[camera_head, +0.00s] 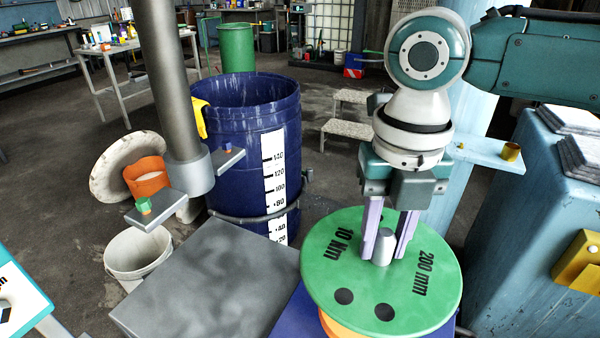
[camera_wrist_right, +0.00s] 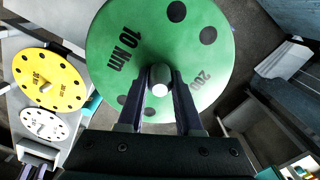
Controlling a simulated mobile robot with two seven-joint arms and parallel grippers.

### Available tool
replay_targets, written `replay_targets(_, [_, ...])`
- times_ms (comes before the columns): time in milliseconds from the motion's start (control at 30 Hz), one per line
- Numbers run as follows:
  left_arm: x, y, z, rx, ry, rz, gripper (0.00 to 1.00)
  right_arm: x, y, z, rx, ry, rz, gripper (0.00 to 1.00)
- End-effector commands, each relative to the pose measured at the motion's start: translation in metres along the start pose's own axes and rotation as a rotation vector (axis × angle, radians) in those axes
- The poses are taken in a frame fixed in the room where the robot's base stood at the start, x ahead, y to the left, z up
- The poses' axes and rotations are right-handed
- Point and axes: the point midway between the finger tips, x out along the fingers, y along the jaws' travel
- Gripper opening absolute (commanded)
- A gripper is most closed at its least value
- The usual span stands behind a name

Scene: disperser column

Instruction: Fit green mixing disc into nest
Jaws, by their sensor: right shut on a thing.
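The green mixing disc (camera_head: 325,270), marked "10 Nm" and "200 mm", has several dark dots and a grey central knob (camera_head: 385,245). My right gripper (camera_head: 387,250) is shut on that knob from above, its pale purple fingers on either side. In the right wrist view the disc (camera_wrist_right: 120,80) fills the upper middle, with the knob (camera_wrist_right: 160,76) between the fingers. I cannot tell which part is the nest. A grey arm plate bearing a small green block (camera_head: 144,205) stands at left.
An orange edge (camera_head: 332,324) and a blue surface (camera_head: 290,318) show below the disc. A grey block top (camera_head: 205,290), blue drum (camera_head: 240,115) and grey column (camera_head: 165,75) stand left. The right wrist view shows yellow (camera_wrist_right: 62,82) and white (camera_wrist_right: 40,125) discs.

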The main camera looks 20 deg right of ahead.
Motion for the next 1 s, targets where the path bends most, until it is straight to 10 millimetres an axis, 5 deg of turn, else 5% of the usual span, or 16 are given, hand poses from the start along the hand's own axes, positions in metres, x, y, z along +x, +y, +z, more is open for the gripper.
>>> replay_targets(1000, [0.042, 0.005, 0.013, -0.01, 0.0, 0.009, 0.5, 0.071, 0.0, 0.0, 0.0, -0.001, 0.001, 0.0])
